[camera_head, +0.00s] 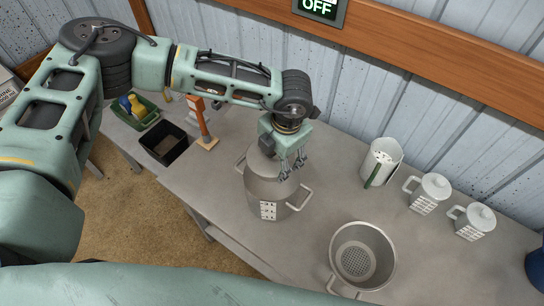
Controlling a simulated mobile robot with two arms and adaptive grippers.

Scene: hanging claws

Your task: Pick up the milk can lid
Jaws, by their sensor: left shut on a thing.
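The grey metal milk can (262,186) stands upright on the grey table, with a side handle on each side and a white label on its front. The milk can lid (266,147) is at the can's top, mostly hidden behind my left gripper. My left gripper (291,170) reaches down over the can from above and is shut on the lid. I cannot tell whether the lid is seated or raised. My right gripper is not in view.
A strainer (389,254) sits at the table's front. A black bin (164,143), a green tray (137,116) and an orange-handled tool (202,125) are at left.

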